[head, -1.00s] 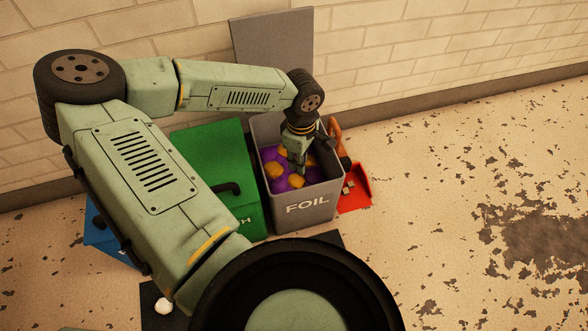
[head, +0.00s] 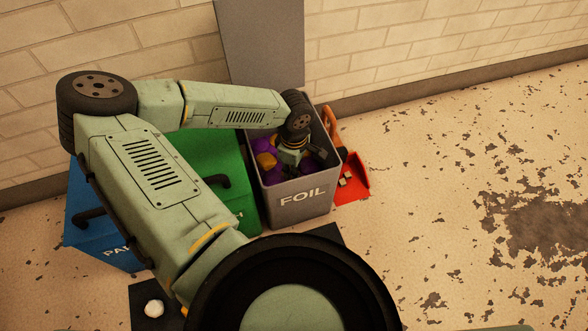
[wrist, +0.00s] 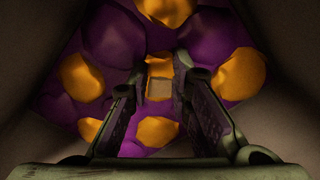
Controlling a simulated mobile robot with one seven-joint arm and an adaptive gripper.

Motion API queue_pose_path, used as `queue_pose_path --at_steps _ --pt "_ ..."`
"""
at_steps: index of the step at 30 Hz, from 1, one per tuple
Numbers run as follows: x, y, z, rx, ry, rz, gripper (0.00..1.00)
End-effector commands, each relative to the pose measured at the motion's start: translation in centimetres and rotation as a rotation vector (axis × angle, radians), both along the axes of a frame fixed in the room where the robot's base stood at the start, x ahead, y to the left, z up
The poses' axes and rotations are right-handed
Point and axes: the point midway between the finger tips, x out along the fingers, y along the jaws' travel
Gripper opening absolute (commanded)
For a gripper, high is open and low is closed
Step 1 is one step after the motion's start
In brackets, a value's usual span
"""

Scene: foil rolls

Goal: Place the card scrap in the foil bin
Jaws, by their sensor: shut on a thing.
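The foil bin (head: 303,208) is a grey open-topped bin marked FOIL, with purple and orange lumps inside. My gripper (head: 291,168) reaches down inside it, below the rim. In the wrist view my gripper (wrist: 157,84) points at the lumps, its two dark fingers shut on a small tan square, the card scrap (wrist: 159,90). The card scrap is just above or against the lumps; I cannot tell which. It cannot be made out in the head view.
A green lidded bin (head: 205,150) stands left of the foil bin, and a blue bin (head: 88,225) is further left. A red dustpan (head: 352,185) with small bits lies to the right. The right floor is clear.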

Motion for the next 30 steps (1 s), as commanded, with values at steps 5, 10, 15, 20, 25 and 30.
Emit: queue_pose_path --at_steps 5,10,15,20,25,30 --pt "0.0 0.0 -0.1 0.000 0.000 0.000 0.10" --pt "0.0 0.0 -0.2 0.000 0.000 0.000 0.25" --pt "0.0 0.0 -0.2 0.000 0.000 0.001 0.36" --pt "0.0 0.0 -0.2 0.000 0.000 0.001 0.39" --pt "0.0 0.0 -0.1 0.000 0.000 0.001 0.39" --pt "0.0 0.0 1.6 0.000 -0.001 0.001 0.39"
